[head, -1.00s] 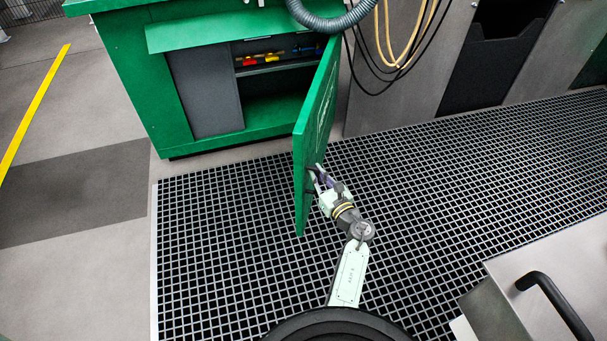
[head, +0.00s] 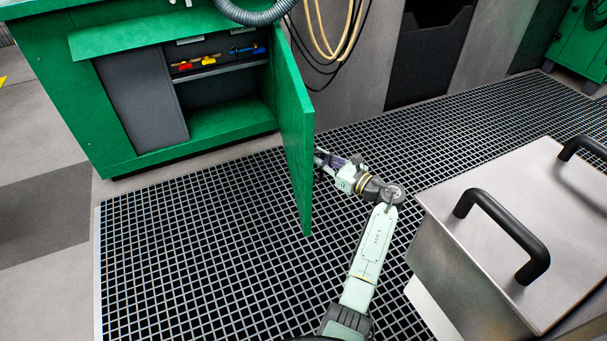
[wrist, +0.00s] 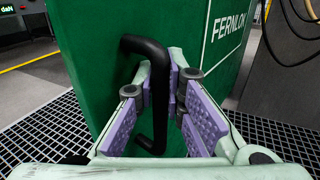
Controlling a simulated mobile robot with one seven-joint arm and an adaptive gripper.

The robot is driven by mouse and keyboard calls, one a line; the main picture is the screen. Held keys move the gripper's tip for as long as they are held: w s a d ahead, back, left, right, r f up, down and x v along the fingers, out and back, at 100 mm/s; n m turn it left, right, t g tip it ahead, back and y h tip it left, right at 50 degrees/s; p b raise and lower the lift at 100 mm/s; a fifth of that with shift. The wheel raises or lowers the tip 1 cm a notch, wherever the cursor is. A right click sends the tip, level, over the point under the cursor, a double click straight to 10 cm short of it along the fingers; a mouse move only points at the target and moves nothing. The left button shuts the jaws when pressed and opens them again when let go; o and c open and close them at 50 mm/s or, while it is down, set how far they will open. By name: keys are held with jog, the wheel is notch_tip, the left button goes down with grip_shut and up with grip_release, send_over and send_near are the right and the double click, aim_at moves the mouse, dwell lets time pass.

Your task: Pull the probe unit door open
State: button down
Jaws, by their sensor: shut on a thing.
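The green probe unit door (head: 295,130) stands swung well out from the green cabinet (head: 115,95), whose inside shows. The door also fills much of the wrist view (wrist: 105,55). In the wrist view its black bar handle (wrist: 159,85) runs upright between the purple finger pads of my gripper (wrist: 158,98). My gripper is shut on the handle. In the head view my gripper (head: 330,163) is at the door's outer face, and the door hides the handle there.
Coloured valves (head: 205,62) sit on the cabinet's upper shelf. A metal box with black handles (head: 480,270) stands at the right, near my arm. A grey hose (head: 255,15) hangs above the cabinet. Grating (head: 200,260) in front of the door is clear.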

jog(key=w+d+b, duration=0.4)
jog(key=d+b, duration=0.6)
jog(key=b, duration=0.1)
jog(key=shift+w+d+n+g, duration=0.3)
jog(key=shift+w+d+g, duration=0.05)
jog(key=shift+w+g, duration=0.05)
jog(key=shift+d, duration=0.1)
jog(key=c, duration=2)
grip_release()
jog(key=shift+s+d, duration=0.1)
jog(key=shift+d, duration=0.1)
jog(key=o, duration=0.4)
jog(key=shift+c, duration=0.2)
jog(key=v, duration=1.2)
jog(key=shift+f, duration=0.15)
jog(key=shift+c, duration=0.2)
